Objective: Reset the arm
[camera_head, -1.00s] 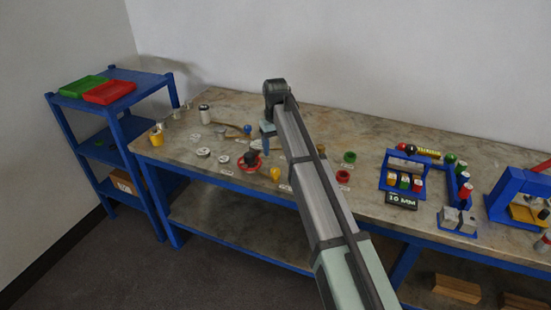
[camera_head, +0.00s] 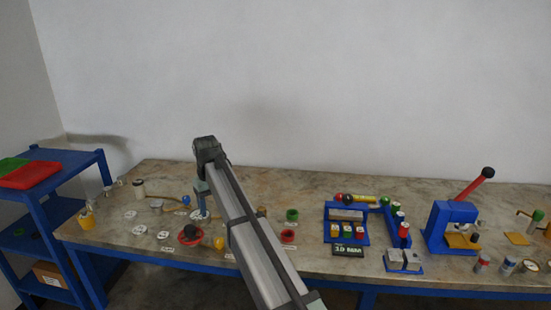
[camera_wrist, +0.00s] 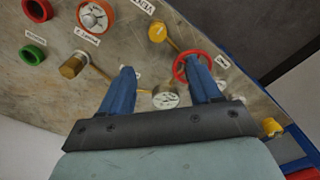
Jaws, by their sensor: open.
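My gripper (camera_wrist: 160,70) is open and empty in the wrist view, its two blue fingers spread above the workbench top (camera_head: 330,188). The red ring (camera_wrist: 193,68) appears beside the right fingertip, and a round metal disc (camera_wrist: 165,96) shows between the fingers. I cannot tell how high the fingers are above these things. In the head view my arm reaches across the bench from the lower middle.
A green ring (camera_head: 292,214) and a red ring (camera_head: 288,237) lie right of my arm. A blue rack (camera_head: 330,228) and a blue press with a red lever (camera_head: 452,225) stand farther right. A blue shelf (camera_head: 75,160) with trays stands left. The air above the bench is clear.

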